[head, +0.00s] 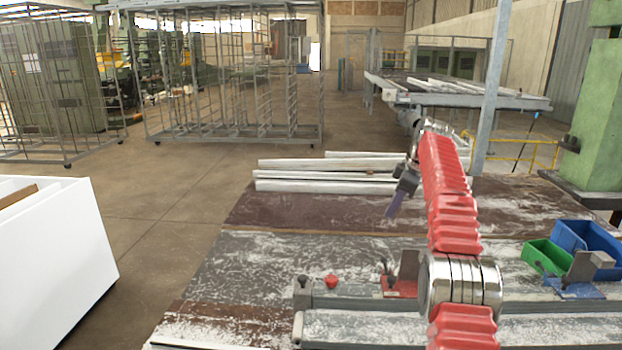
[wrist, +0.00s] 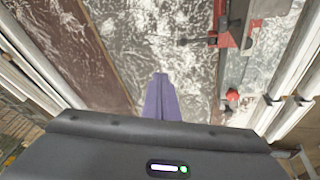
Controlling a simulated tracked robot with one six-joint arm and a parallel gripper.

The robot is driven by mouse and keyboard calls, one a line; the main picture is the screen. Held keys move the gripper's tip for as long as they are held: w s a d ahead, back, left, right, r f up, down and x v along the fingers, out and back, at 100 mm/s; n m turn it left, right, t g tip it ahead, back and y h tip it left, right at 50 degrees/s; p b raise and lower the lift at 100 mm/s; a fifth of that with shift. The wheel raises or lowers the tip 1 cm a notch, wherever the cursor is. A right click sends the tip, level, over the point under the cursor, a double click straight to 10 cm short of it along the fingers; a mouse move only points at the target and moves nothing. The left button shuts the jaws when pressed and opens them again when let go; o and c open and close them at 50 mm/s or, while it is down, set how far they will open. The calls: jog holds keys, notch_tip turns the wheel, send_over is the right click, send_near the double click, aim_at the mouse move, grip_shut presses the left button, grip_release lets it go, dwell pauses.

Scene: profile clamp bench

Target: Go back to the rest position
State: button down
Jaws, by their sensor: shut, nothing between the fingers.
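My gripper (head: 394,204) hangs over the bench in the head view, at the end of my red-sleeved arm. Its purple fingers point down and are together, with nothing between them. In the wrist view the shut fingers (wrist: 161,98) show above the worn bench top (wrist: 155,40). The bench (head: 260,260) has brown and grey scuffed panels. The fingers are apart from the clamp and the profiles.
A red clamp (head: 402,288) and a red knob (head: 331,281) sit on the rail at the front. White profiles (head: 325,185) lie at the back. A green bin (head: 546,256) and a blue bin (head: 590,245) stand at right. A grey post (head: 492,90) rises behind.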

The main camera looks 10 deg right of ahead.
jog(key=s+a+r+m, duration=0.3)
jog(key=s+a+r, duration=0.4)
jog(key=s+r, duration=0.15)
jog(key=s+a+r+m+t+h, duration=0.1)
jog(key=s+a+m, duration=0.15)
jog(key=s, duration=0.35)
jog(key=s+a+r+m+h, duration=0.1)
jog(key=s+a+r, duration=0.15)
jog(key=s, duration=0.35)
jog(key=s+a+f+m, duration=0.1)
jog(key=s+a+f, duration=0.1)
jog(key=s+f, duration=0.3)
jog(key=s+a+f+m, duration=0.2)
jog(key=s+f, duration=0.3)
jog(key=s, duration=0.8)
jog(key=s+a+f+m+t, duration=0.1)
jog(key=s+a+f+m, duration=0.1)
jog(key=s+f, duration=0.4)
jog(key=s, duration=0.3)
jog(key=shift+s, duration=0.4)
jog(key=shift+s+m, duration=0.1)
jog(key=shift+m, duration=0.15)
